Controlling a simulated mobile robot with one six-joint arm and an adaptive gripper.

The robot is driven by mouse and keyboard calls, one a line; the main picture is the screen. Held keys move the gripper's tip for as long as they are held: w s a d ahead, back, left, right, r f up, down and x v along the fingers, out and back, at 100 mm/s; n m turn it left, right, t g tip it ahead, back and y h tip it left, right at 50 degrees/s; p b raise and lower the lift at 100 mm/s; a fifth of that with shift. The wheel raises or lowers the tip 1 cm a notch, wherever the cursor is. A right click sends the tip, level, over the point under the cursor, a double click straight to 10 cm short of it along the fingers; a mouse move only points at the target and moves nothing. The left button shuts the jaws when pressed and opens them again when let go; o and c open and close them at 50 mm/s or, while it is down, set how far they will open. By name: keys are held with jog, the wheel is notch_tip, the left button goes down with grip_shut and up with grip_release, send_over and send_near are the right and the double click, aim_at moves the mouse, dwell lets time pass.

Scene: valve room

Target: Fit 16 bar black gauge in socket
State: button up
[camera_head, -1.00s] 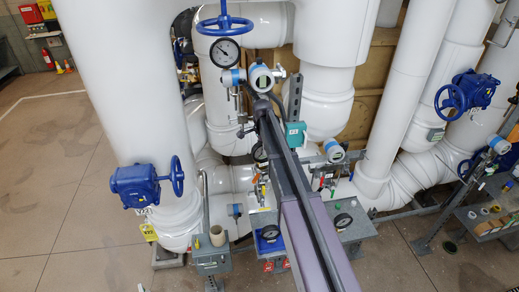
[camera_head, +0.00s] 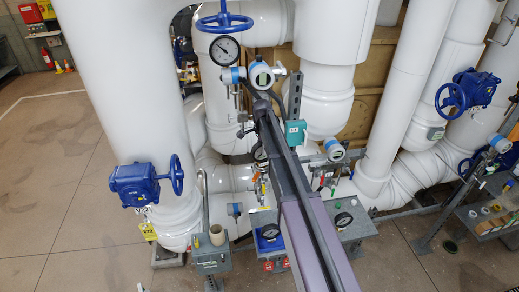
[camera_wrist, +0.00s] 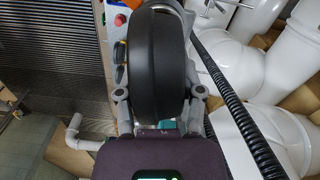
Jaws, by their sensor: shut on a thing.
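A black round gauge (camera_wrist: 158,65) fills the middle of the wrist view, seen edge-on. My gripper (camera_wrist: 160,98) is shut on it, one grey finger on each side. Its dial and marking are turned out of sight. In the head view, my arm reaches up and away, and my gripper cannot be made out clearly. The socket cannot be picked out in either view.
Thick white pipes (camera_head: 120,90) crowd the arm. Open floor (camera_head: 50,190) lies at left.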

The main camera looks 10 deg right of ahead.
dwell(0.4)
jog(key=o, duration=1.1)
jog(key=shift+c, duration=0.2)
jog(key=shift+s+a, duration=0.1)
